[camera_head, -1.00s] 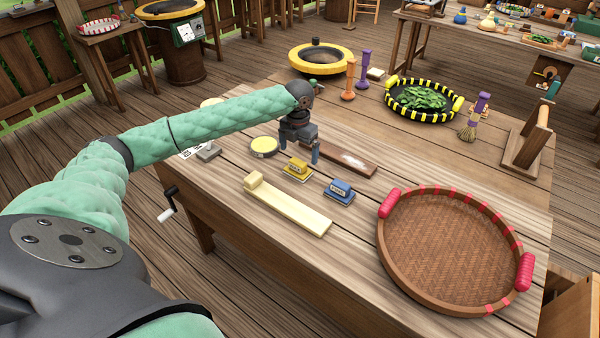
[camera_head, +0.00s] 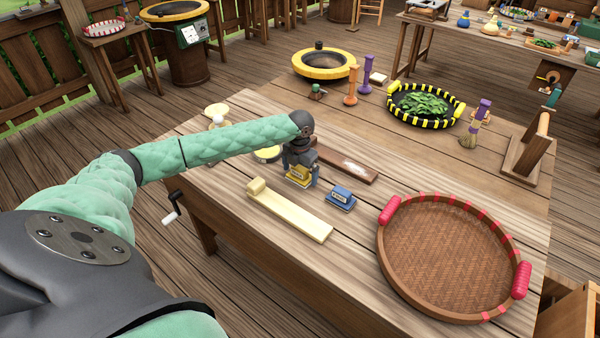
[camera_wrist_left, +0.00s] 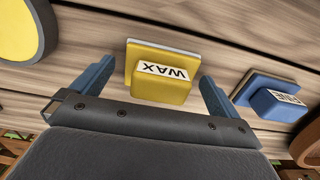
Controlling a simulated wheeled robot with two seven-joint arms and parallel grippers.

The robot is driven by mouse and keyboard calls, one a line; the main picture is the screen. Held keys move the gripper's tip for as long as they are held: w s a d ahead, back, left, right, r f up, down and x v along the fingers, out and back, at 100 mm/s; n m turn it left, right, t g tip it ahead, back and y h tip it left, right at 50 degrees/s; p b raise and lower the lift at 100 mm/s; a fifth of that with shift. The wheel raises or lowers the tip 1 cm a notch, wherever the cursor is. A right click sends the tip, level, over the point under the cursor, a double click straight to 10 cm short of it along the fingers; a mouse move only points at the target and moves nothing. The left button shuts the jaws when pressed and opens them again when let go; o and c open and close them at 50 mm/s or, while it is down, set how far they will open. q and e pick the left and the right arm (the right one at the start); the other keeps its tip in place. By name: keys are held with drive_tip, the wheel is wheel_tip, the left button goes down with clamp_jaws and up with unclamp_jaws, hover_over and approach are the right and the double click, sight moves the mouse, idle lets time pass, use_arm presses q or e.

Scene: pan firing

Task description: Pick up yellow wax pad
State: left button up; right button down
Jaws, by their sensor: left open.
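The yellow wax pad (camera_head: 298,175) lies on the wooden table, partly hidden behind my gripper in the head view. In the left wrist view the yellow wax pad (camera_wrist_left: 160,82) shows its white label reading WAX. My left gripper (camera_head: 301,178) is open and low over the pad. In the left wrist view its two fingers (camera_wrist_left: 155,85) stand on either side of the pad, with gaps between them and it. My right gripper is not in view.
A blue pad (camera_head: 340,198) lies close to the right of the wax pad. A pale wooden board (camera_head: 290,212) lies in front, and a brown board (camera_head: 346,165) behind. A round yellow-topped tin (camera_head: 267,154) is at left. A large woven tray (camera_head: 450,250) fills the right front.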

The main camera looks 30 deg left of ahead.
use_arm(q)
drive_tip(key=shift+f, duration=0.25)
drive_tip(key=shift+c, duration=0.2)
drive_tip(key=c, duration=0.9)
